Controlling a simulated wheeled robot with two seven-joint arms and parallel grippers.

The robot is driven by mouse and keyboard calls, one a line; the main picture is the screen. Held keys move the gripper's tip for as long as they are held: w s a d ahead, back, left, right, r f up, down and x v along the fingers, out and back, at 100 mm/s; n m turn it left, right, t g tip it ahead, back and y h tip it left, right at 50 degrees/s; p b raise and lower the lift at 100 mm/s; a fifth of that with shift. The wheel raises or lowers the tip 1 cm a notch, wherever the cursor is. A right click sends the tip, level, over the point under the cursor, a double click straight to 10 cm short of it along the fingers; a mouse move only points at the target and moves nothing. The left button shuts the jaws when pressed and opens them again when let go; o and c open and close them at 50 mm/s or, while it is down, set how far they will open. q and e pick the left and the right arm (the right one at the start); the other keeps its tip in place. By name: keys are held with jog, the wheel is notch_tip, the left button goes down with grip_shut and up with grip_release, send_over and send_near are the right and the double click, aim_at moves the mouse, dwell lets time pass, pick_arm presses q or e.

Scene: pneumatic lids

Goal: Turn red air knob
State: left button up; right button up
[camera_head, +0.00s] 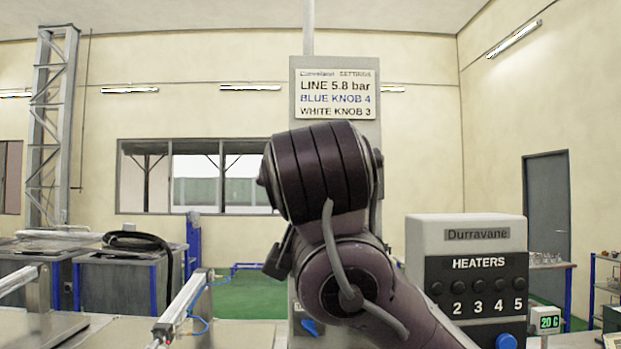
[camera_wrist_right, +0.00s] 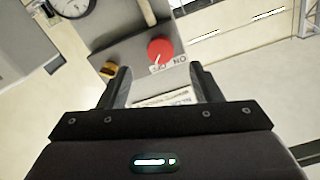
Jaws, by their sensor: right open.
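The red air knob (camera_wrist_right: 160,49) shows in the right wrist view on a grey panel. A white mark on it points toward the label that seems to read OFF; an ON label sits beside it. My right gripper (camera_wrist_right: 159,70) is open, with a finger on either side of the picture's middle. The knob shows just beyond the gap between the fingertips, with nothing held. In the head view my right arm hides most of the panel post (camera_head: 335,77), and the red knob is not visible there. My left gripper is not in view.
A gauge (camera_wrist_right: 72,4) and a brass-coloured fitting (camera_wrist_right: 109,70) sit near the red knob. A sign (camera_head: 335,95) lists line pressure and knob settings. A blue knob (camera_head: 310,327) shows low on the post. A heater box (camera_head: 466,245) stands close on the right.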

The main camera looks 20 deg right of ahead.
jog(key=p+x, duration=0.5)
jog(key=x, duration=0.2)
jog(key=shift+w+d+r, duration=0.15)
jog(key=shift+w+r, duration=0.15)
jog(key=shift+r, duration=0.1)
jog(key=c, duration=1)
